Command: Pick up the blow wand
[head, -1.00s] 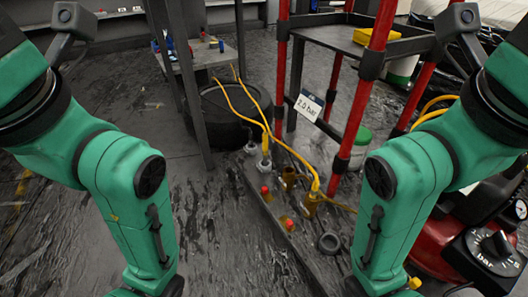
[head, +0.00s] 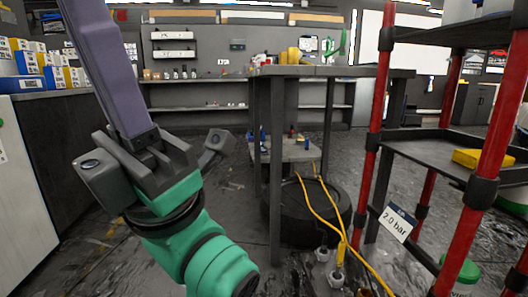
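I cannot make out the blow wand for certain in the head view. Yellow air hoses (head: 326,215) run from the low stand down to fittings near the floor, but I see no wand clearly on them. My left gripper (head: 112,65) is raised at the left, pointing up, with a long purple-grey part running out of the top of the picture. Whether this part is a finger or something held, and whether the gripper is open, I cannot tell. My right gripper is out of view.
A dark table (head: 335,71) with small items on top stands ahead, a tire (head: 290,222) under it. A red-posted rack (head: 372,130) with a yellow item (head: 482,160) and a "2.0 bar" sign (head: 397,223) is at the right. A cabinet (head: 45,170) stands left.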

